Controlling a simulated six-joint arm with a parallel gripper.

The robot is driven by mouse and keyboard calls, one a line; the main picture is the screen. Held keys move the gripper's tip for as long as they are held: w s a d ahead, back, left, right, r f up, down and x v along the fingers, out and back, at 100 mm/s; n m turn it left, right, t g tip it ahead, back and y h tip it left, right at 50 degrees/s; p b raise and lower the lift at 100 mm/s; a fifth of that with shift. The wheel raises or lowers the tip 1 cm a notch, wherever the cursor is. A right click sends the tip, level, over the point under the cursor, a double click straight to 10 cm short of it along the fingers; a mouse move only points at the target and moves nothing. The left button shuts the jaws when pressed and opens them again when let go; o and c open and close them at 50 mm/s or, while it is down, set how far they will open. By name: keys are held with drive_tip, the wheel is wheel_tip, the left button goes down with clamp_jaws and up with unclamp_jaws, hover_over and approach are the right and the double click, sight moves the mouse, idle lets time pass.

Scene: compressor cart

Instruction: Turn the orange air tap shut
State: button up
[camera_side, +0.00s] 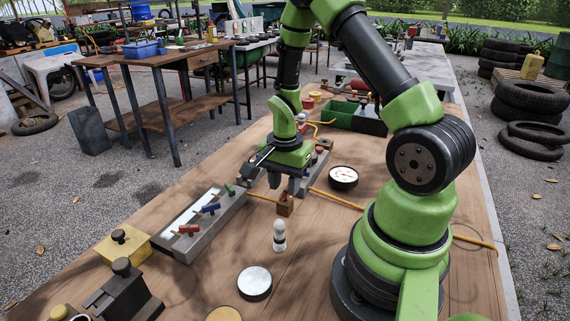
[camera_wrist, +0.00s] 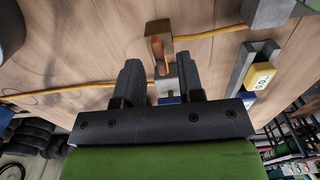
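The orange air tap (camera_side: 283,196) is a small lever on a brown block (camera_side: 285,208) set in the yellow hose (camera_side: 338,200). In the wrist view the tap's orange lever (camera_wrist: 158,52) points toward my gripper, with its near end between the fingertips. The block also shows there (camera_wrist: 160,29). In that view the lever lies at a steep angle to the hose (camera_wrist: 75,91). My gripper (camera_side: 284,186) is open just above the tap, and its fingers also show in the wrist view (camera_wrist: 158,62). I see gaps beside the lever; contact cannot be told.
A grey manifold (camera_side: 207,225) with red, blue and green levers stands left of the tap. A round gauge (camera_side: 343,177) is to the right. A white-topped figure (camera_side: 279,237) and a round white disc (camera_side: 254,283) stand in front. Bare bench top lies between them.

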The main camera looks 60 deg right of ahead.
sight(285, 191)
wheel_tip(285, 191, up, 9)
drive_tip(key=shift+f, duration=0.15)
idle(0.4)
drive_tip(key=s+a+r+n+t+y, duration=0.1)
drive_tip(key=s+a+r+n+t, duration=0.2)
drive_tip(key=a+r+n, duration=0.4)
drive_tip(key=s+a+r+n+t+y, duration=0.1)
drive_tip(key=s+a+r+n+t, duration=0.3)
drive_tip(key=r, duration=0.5)
drive_tip(key=shift+s+a+r+n, duration=0.25)
drive_tip(key=shift+s+a+n, duration=0.85)
drive_tip(key=shift+a+n, duration=0.45)
drive_tip(key=shift+d, duration=0.1)
